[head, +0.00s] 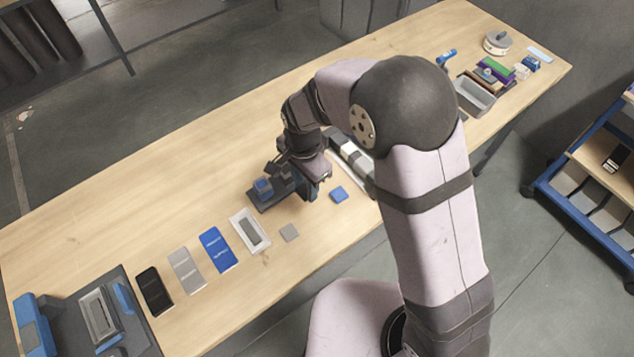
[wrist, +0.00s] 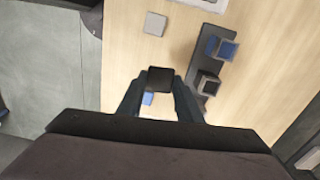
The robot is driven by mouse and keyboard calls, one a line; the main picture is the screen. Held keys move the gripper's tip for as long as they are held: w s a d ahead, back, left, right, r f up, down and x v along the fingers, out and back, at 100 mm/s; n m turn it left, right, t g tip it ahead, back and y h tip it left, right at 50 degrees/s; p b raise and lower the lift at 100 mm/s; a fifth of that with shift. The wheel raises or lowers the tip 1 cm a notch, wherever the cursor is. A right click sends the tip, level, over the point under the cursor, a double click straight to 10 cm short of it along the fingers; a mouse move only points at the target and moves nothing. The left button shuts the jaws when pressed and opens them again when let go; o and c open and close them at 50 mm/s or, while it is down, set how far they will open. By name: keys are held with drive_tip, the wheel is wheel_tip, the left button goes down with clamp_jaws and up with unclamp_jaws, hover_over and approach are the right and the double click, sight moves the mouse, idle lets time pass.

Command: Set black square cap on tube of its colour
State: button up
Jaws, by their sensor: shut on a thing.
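My gripper (wrist: 160,90) is shut on the black square cap (wrist: 160,79), which lies level between the fingertips in the wrist view. In the head view my gripper (head: 318,188) is beside the dark tube rack (head: 265,203), and I cannot make out the cap there. The rack (wrist: 204,62) stands to the right of the cap in the wrist view. It carries an open blue square tube (wrist: 226,48) and an open black square tube (wrist: 207,86). Another tube beyond the black one is partly hidden by my finger. The black cap is apart from the tubes.
A blue cap (head: 338,194) and a grey cap (head: 289,232) lie on the wooden table (head: 150,190). A white tray (head: 250,231) and blue, grey and black cards (head: 154,290) lie to the left. A grey bin (head: 474,96) stands at the far right.

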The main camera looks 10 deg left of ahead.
drive_tip(key=w+a+r, duration=0.4)
drive_tip(key=w+a, duration=0.3)
drive_tip(key=w, duration=0.1)
drive_tip(key=shift+w+m, duration=0.35)
drive_tip(key=shift+m, duration=0.05)
drive_tip(key=shift+f+b, duration=1.8)
drive_tip(key=shift+f, duration=1)
drive_tip(key=shift+f, duration=0.55)
idle(0.5)
